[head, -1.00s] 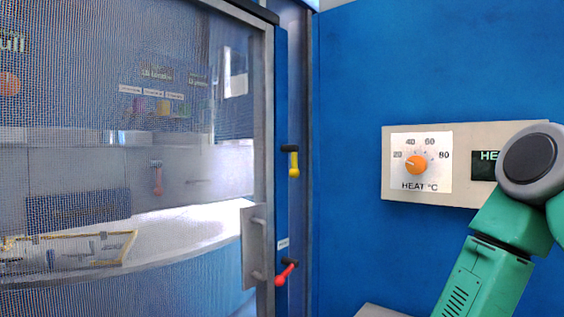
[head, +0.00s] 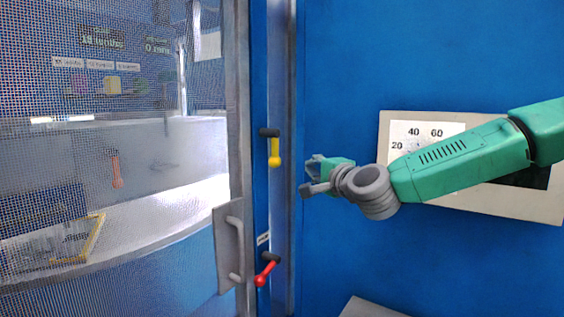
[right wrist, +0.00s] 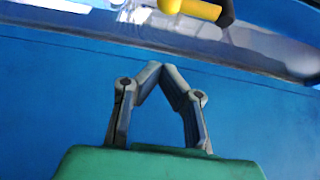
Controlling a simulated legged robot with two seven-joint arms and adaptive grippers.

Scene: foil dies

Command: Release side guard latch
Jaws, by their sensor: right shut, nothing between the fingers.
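A yellow lever (head: 274,152) with a dark pivot hangs straight down on the blue post beside the mesh guard door (head: 150,95). It also shows at the top of the right wrist view (right wrist: 195,8). A red lever (head: 266,270) sits lower on the same post and slants down to the left. I cannot tell which of them is the side guard latch. My right gripper (head: 309,176) is just right of the post, lower than the yellow lever's pivot and apart from it. In the right wrist view its fingertips (right wrist: 161,72) meet, with nothing between them. My left gripper is out of view.
A metal handle plate (head: 229,248) is on the door's edge, left of the red lever. A heat control panel (head: 545,205) on the blue wall is partly behind my right arm. A grey ledge (head: 370,308) juts in at the bottom. The blue wall between is clear.

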